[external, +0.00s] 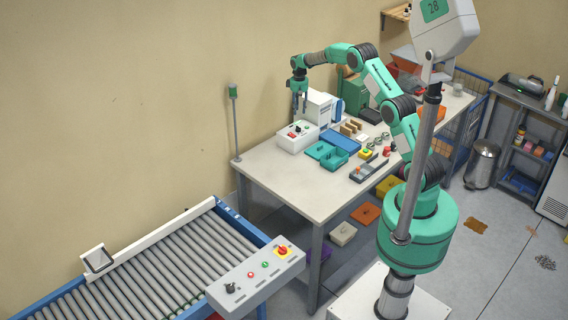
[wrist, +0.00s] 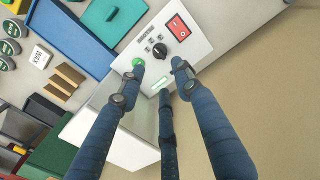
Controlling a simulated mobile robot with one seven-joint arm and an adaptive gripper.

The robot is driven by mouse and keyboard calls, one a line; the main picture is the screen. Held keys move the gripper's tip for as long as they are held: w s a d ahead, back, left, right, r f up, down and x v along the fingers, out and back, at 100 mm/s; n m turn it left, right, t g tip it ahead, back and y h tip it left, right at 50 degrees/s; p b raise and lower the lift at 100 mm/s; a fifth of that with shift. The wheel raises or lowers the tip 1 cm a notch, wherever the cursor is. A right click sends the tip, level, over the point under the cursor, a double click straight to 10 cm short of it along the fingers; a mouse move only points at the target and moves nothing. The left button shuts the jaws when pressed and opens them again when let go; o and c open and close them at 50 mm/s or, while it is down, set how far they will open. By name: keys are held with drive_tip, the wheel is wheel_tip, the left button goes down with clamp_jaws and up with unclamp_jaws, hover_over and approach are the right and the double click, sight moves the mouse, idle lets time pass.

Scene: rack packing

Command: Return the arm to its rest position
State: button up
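My arm (external: 375,75) is stretched out from its green base over the back of the table, with the elbow raised. My gripper (external: 299,108) hangs pointing down above the white control box (external: 297,137). In the wrist view my gripper (wrist: 160,75) shows blue-grey fingers spread apart with nothing between them. Behind the fingers is the white box's face with a red switch (wrist: 177,27), a black knob (wrist: 158,51) and a green button. The fingers look apart from the box in the external view.
The table (external: 285,180) holds a teal box (external: 333,158), a blue tray (external: 341,139), a grey rack (external: 369,172) and small parts. A white machine stands close beside my gripper. A roller conveyor (external: 170,270) is at lower left. The table's near left part is clear.

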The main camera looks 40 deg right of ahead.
drive_tip(key=s+a+r+t+b, duration=0.1)
drive_tip(key=s+a+r+b, duration=0.15)
drive_tip(key=s+r, duration=0.4)
drive_tip(key=s+a+r+b, duration=0.1)
drive_tip(key=s+a+r, duration=0.3)
drive_tip(key=r, duration=0.5)
drive_tip(key=s+a+r+t+b, duration=0.1)
drive_tip(key=s+a+r+b, duration=0.15)
drive_tip(key=s+r, duration=0.4)
drive_tip(key=s+a+r+t+b, duration=0.1)
drive_tip(key=s+a+r, duration=0.2)
drive_tip(key=s, duration=0.6)
drive_tip(key=s+a+f+t+b, duration=0.1)
drive_tip(key=s+a+f+b, duration=0.1)
drive_tip(key=s, duration=0.9)
drive_tip(key=s+a+f+b, duration=0.2)
drive_tip(key=s+f, duration=0.1)
drive_tip(key=s, duration=0.7)
drive_tip(key=s+a+f+t+b, duration=0.1)
drive_tip(key=s+a+f, duration=0.1)
drive_tip(key=s, duration=0.9)
drive_tip(key=shift+s+a+f+t+b, duration=0.2)
drive_tip(key=shift+s+a+t+b, duration=0.1)
drive_tip(key=shift+s+b, duration=0.1)
